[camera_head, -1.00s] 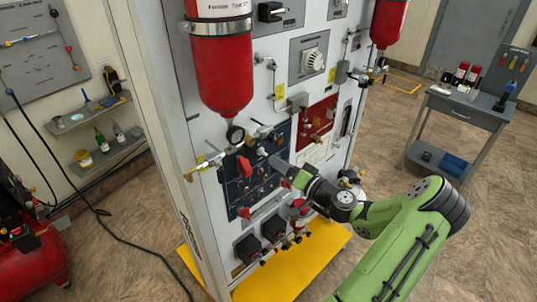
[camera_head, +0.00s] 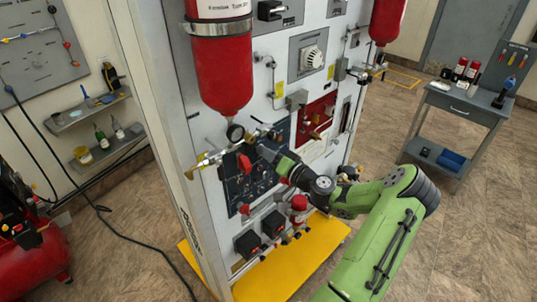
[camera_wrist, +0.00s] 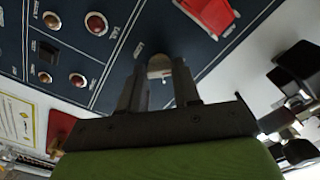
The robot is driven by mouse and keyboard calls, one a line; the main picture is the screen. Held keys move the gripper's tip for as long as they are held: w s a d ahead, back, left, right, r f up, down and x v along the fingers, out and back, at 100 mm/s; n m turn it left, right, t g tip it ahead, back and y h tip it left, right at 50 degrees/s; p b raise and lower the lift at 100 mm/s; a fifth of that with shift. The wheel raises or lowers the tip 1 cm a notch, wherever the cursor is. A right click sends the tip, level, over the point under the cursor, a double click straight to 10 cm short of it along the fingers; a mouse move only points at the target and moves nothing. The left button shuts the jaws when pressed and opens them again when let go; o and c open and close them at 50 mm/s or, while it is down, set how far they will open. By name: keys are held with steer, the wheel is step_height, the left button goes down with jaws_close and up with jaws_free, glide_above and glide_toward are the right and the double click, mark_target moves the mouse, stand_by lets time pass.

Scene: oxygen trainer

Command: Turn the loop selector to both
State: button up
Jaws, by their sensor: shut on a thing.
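A dark blue panel (camera_head: 236,186) on the front of the white trainer carries the selectors. It also fills much of the wrist view (camera_wrist: 105,50). My gripper (camera_wrist: 159,70) is at the panel, with its two dark fingers on either side of a small pale metallic knob (camera_wrist: 159,64), shut on it. I cannot read which label belongs to this knob. In the head view my gripper (camera_head: 264,149) is at the upper part of the panel and hides the knob. A red handle (camera_head: 245,163) is to its left; it also shows in the wrist view (camera_wrist: 207,12).
A red cylinder (camera_head: 221,68) with a gauge (camera_head: 235,132) below it hangs close above and left of my gripper. Brass valves (camera_head: 208,158) stick out at left. Black boxes (camera_head: 248,244) sit below. Open floor lies to the right, before a grey cart (camera_head: 465,108).

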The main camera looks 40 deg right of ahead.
steer(key=shift+m, duration=0.3)
steer(key=shift+m+p, duration=1)
steer(key=shift+m, duration=3.1)
steer(key=o, duration=1.1)
steer(key=shift+c, duration=0.2)
steer(key=s+b, duration=0.2)
steer(key=s, duration=1.4)
steer(key=shift+d+b, duration=0.25)
steer(key=shift+b, duration=0.05)
